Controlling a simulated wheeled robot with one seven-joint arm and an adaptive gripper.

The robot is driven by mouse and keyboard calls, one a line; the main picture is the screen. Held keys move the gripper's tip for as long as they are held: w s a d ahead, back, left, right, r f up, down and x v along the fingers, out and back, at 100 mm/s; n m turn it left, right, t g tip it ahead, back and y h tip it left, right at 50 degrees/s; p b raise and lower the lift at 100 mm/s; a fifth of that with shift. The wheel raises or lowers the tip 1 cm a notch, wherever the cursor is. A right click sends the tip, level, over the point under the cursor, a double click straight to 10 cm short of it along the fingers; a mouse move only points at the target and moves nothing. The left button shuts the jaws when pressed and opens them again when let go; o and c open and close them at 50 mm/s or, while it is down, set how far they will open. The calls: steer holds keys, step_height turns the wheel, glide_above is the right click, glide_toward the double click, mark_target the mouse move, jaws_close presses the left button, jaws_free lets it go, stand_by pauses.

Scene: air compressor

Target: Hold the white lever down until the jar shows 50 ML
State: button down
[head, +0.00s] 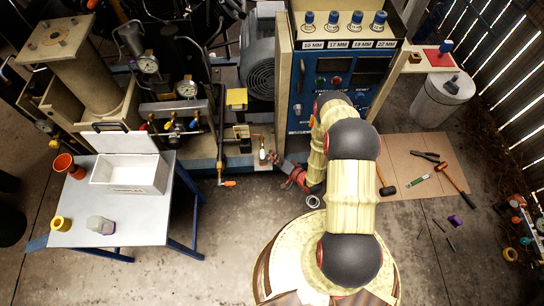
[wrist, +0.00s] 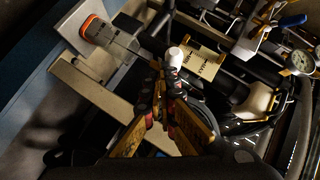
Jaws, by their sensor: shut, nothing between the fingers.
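My gripper (head: 277,160) is shut and empty, reaching left from my arm at the front of the compressor. In the wrist view its fingertips (wrist: 160,78) are together just beside a small white rounded end (wrist: 175,56), which looks like the white lever's tip. I cannot tell whether they touch. The white lever (head: 262,154) shows small in the head view, just left of the fingertips. A translucent grey jar (head: 100,225) stands on the side table; its level and any reading are too small to make out. I cannot tell whether it is the task's jar.
A blue control panel (head: 335,80) stands behind my arm. Tools lie on a floor mat (head: 405,165) at right.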

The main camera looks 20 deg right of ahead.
steer(key=shift+r, duration=0.1)
stand_by(0.7)
steer(key=shift+r+p, duration=0.5)
steer(key=shift+r, duration=0.2)
